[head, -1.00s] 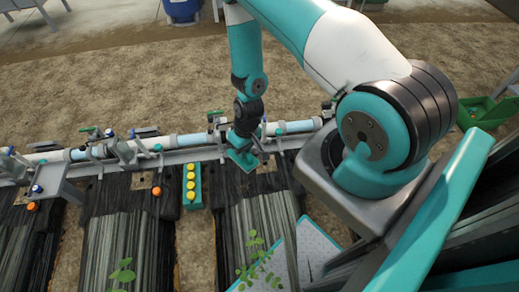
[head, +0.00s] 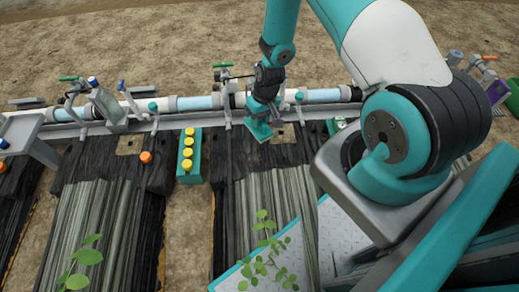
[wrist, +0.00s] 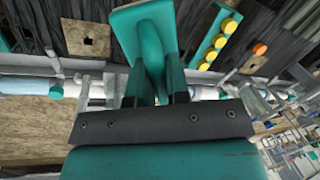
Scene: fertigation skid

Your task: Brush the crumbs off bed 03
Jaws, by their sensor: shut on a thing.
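My gripper (head: 262,112) points down over the back end of the middle dark bed (head: 234,200), just in front of the pipe. It is shut on a flat teal piece (head: 258,131), which also shows between and beyond the fingers in the wrist view (wrist: 145,32). I cannot tell whether this piece is a brush or whether it touches the bed. The bed has a streaked grey surface and a square tan hole near its back end. Another streaked bed (head: 90,225) lies to the left. I see no bed number and cannot make out crumbs.
A teal tray with yellow caps (head: 189,155) stands between the beds, left of my gripper. An orange cap (head: 146,157) sits on the left bed. A pipe (head: 195,103) with valves runs behind. Green seedlings (head: 265,255) rise at the front. Bare soil lies beyond the pipe.

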